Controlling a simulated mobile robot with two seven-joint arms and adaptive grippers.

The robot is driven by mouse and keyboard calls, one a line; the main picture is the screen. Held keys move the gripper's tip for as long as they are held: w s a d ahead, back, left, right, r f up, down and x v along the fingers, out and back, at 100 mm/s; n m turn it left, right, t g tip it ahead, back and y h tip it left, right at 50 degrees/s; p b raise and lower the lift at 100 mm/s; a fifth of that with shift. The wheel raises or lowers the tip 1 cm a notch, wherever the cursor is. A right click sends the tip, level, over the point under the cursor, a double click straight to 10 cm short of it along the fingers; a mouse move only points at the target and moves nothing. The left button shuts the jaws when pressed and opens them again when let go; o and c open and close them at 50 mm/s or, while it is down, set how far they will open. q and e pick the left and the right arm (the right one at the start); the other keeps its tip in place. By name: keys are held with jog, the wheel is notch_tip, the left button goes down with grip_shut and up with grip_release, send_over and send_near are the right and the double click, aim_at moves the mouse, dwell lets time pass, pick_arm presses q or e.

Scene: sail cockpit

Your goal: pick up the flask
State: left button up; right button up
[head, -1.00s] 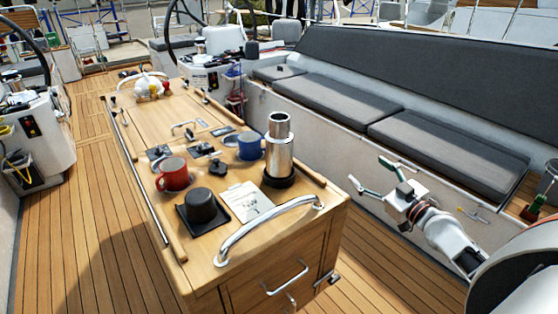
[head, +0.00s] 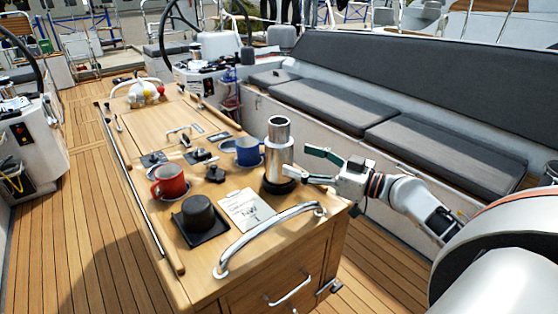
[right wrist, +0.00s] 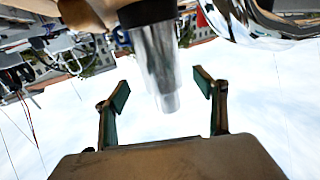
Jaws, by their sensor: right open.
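The flask (head: 278,152) is a shiny silver cylinder with a narrower top. It stands upright in a round black holder on the wooden cockpit table (head: 150,125). My right gripper (head: 298,160) is open at the flask's right side, with its fingers pointing toward it. The near fingertip looks close to the flask's lower body; whether it touches is unclear. In the right wrist view the flask (right wrist: 158,60) appears inverted, in line with the gap between the open fingers (right wrist: 162,88). My left gripper is out of view.
A blue mug (head: 248,152) stands just left of the flask, and a red mug (head: 170,183) farther left. A black round item (head: 199,213) and a paper card (head: 246,210) lie nearer. A curved metal handrail (head: 265,240) rises at the table's near end.

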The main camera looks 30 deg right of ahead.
aim_at(292, 156)
jog(key=shift+w+a+r, duration=0.1)
jog(key=shift+w, duration=0.35)
jog(key=shift+p+x, duration=0.65)
jog(key=shift+x, duration=0.3)
jog(key=p+x, duration=0.1)
jog(key=x, duration=0.2)
jog(key=shift+w+a, duration=0.35)
jog(key=shift+w, duration=0.15)
jog(key=c, duration=1.5)
jog(key=shift+c, duration=0.5)
jog(key=shift+r, duration=0.15)
